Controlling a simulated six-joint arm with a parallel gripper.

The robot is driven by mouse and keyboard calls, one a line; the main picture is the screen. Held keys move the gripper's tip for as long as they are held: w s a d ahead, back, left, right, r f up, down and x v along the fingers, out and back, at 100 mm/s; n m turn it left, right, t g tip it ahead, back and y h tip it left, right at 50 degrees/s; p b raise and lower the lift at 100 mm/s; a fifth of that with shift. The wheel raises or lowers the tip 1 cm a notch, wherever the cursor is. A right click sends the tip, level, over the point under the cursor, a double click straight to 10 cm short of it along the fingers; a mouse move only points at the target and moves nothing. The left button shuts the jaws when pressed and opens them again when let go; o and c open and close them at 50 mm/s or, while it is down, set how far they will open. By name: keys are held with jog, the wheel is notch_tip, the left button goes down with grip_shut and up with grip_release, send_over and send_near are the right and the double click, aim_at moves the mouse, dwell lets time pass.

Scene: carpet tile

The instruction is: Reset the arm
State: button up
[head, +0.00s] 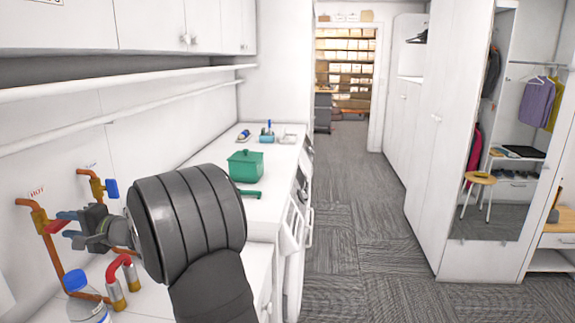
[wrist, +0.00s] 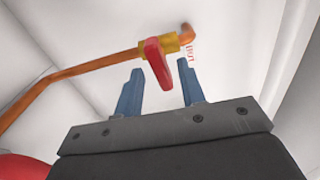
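My gripper (wrist: 160,72) is open, its two blue fingers apart and nothing clamped between them. In the wrist view a red valve handle (wrist: 157,62) on an orange pipe (wrist: 95,66) lies just beyond and between the fingertips; I cannot tell whether they touch. In the head view my gripper (head: 72,228) is at the left, close to the pipe (head: 54,255) under the HOT label. My dark arm link fills the lower middle and hides part of the counter.
A second pipe with a blue handle (head: 112,188) is behind the gripper. A red U-shaped piece (head: 122,264) and a blue-capped bottle (head: 86,302) stand below it. The carpeted aisle (head: 355,215) is clear.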

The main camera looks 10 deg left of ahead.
jog(key=d, duration=1.4)
send_near(64, 225)
jog(key=d, duration=0.6)
jog(key=a, duration=1.7)
jog(key=shift+a, duration=0.35)
jog(key=d+n, duration=0.1)
jog(key=d, duration=1.6)
jog(key=a+n, duration=0.1)
jog(key=a, duration=0.4)
jog(key=w+a+n, duration=0.1)
jog(key=a+n, duration=0.1)
jog(key=a, duration=0.3)
jog(key=w+a+r+n, duration=0.1)
jog(key=a, duration=0.5)
jog(key=shift+a+n, duration=0.1)
jog(key=shift+n, duration=0.2)
jog(key=shift+d, duration=1.2)
jog(key=shift+f, duration=0.1)
